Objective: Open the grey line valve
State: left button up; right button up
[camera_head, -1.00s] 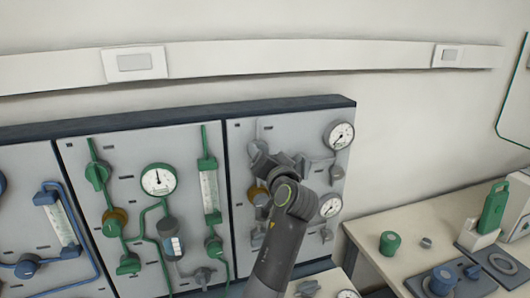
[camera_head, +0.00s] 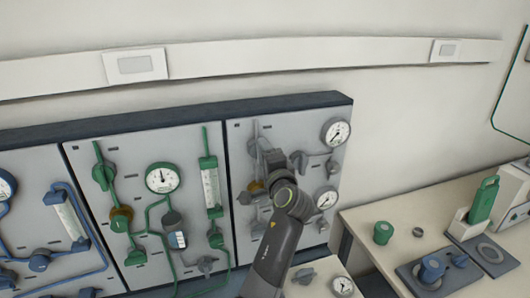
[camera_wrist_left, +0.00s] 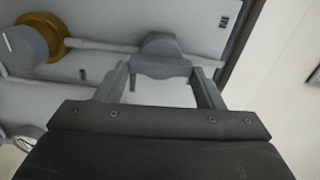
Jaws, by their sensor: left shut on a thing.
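The grey line valve has a grey handle (camera_wrist_left: 160,62) that shows in the left wrist view, at the far end between my fingers. It sits on the panel with the grey line (camera_head: 290,135). My left gripper (camera_head: 272,158) is at the upper left of this panel in the head view and covers much of the valve there. In the left wrist view my left gripper (camera_wrist_left: 163,75) has one finger on each side of the handle and is shut on it. My right gripper is not in view.
The grey panel also bears two round gauges (camera_head: 336,132) and a brass-collared regulator (camera_wrist_left: 52,38). A green-line panel (camera_head: 140,195) stands to the left, then a blue-line one. A bench (camera_head: 385,215) with a green jar (camera_head: 383,233) is at the right.

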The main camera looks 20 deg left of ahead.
pick_arm(q)
jog(key=shift+m, duration=0.5)
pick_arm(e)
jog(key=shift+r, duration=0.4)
pick_arm(q)
jog(key=o, duration=1)
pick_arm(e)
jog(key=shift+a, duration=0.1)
pick_arm(q)
jog(key=shift+f+p, duration=0.1)
jog(key=shift+p, duration=0.2)
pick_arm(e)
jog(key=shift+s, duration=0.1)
